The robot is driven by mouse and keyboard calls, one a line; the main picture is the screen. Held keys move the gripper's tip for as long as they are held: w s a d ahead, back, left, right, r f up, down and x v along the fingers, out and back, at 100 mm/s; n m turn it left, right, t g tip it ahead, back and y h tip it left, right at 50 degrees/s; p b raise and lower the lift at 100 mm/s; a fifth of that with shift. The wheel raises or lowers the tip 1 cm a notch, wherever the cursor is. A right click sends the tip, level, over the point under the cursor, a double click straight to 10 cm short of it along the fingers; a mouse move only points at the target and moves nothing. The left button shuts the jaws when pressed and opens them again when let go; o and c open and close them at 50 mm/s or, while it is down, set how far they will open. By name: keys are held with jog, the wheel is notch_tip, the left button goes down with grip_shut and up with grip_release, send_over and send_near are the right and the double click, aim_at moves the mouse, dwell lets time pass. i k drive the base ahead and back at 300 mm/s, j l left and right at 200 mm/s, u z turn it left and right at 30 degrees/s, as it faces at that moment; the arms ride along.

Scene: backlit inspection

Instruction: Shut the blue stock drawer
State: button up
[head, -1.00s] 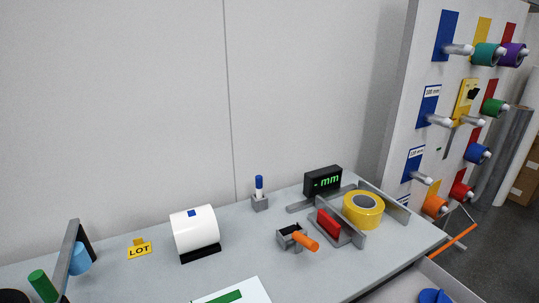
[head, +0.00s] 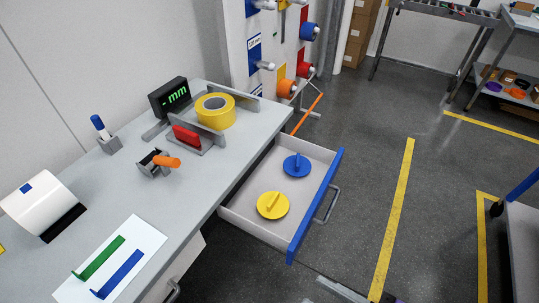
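The blue stock drawer (head: 316,209) stands pulled out from under the right end of the grey workbench (head: 202,179). It has a blue front edge, a grey handle (head: 327,206) on its outer face and a pale interior. A blue disc with a raised grip (head: 297,168) and a yellow disc with a raised grip (head: 273,206) lie inside it. My gripper is not clearly visible in the head view.
A pegboard with spools stands behind. Dark floor with yellow lines (head: 397,219) is open right of the drawer.

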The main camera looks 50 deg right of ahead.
aim_at(305, 194)
jog(key=k+z, duration=0.35)
jog(key=k+l+z, duration=0.1)
jog(key=z, duration=0.25)
